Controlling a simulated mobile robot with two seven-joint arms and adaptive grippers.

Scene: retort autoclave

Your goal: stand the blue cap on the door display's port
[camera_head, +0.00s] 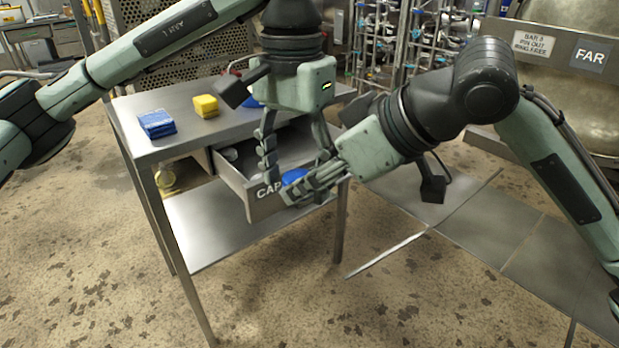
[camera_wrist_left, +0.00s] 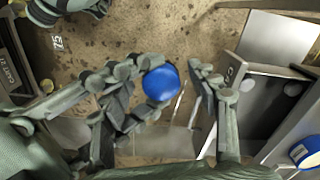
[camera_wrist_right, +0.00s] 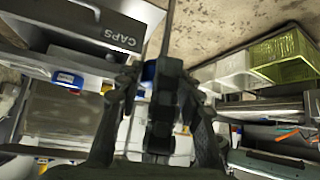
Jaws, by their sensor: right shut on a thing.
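The blue cap (camera_head: 293,176) is at the front edge of the open drawer marked CAPS (camera_head: 253,200), seen in the head view. My right gripper (camera_head: 296,188) is shut on the cap; its fingers hide part of it. My left gripper (camera_head: 295,155) points down over the same spot, its fingers spread on either side. In the left wrist view the cap (camera_wrist_left: 160,83) lies between the left fingers, with a gap to the right-hand finger. In the right wrist view the cap (camera_wrist_right: 148,72) is partly hidden by a dark finger. The door display's port cannot be made out.
The floor in front is open.

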